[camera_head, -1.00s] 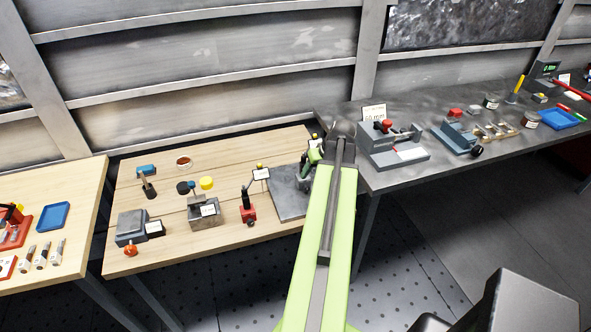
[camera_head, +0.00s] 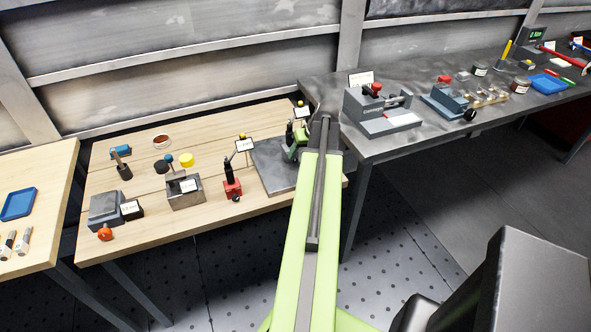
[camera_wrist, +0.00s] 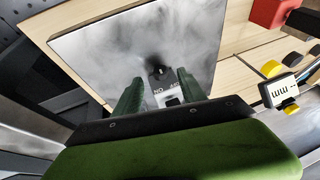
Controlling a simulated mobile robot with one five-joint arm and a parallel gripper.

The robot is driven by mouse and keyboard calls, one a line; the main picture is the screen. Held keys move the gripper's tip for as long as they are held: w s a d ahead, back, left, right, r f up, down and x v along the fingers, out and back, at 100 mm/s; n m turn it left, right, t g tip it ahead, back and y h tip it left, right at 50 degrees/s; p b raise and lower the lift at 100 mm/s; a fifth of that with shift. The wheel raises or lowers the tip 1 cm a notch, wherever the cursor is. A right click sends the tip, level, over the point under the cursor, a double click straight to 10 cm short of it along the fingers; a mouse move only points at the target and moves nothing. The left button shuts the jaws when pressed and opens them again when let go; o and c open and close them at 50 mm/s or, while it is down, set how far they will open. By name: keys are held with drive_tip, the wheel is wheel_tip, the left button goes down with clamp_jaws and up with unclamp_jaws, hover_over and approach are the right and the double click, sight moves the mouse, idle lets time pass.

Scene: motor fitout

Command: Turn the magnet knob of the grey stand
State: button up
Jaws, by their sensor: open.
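The grey stand (camera_wrist: 172,101) shows in the wrist view as a small block with ON and OFF lettering on a grey plate (camera_wrist: 98,50). A dark round part (camera_wrist: 158,71), which looks like its knob, is just above the lettering. My gripper (camera_wrist: 157,80) has its two green fingers apart, one on each side of the stand's lettered face. I cannot tell whether they touch it. The stand's lower part is hidden by my gripper body. In the head view my gripper (camera_head: 298,141) is at the right end of the wooden table, where my arm hides much of the stand.
A grey vise-like block (camera_head: 186,194) is farther left. A dark bench (camera_head: 420,145) with a grey fixture (camera_head: 381,118) lies right.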

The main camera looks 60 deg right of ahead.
sight(295, 160)
drive_tip(key=b+x, duration=0.2)
drive_tip(key=x, duration=0.2)
drive_tip(key=shift+f+b, duration=0.15)
drive_tip(key=shift+b, duration=0.15)
clamp_jaws()
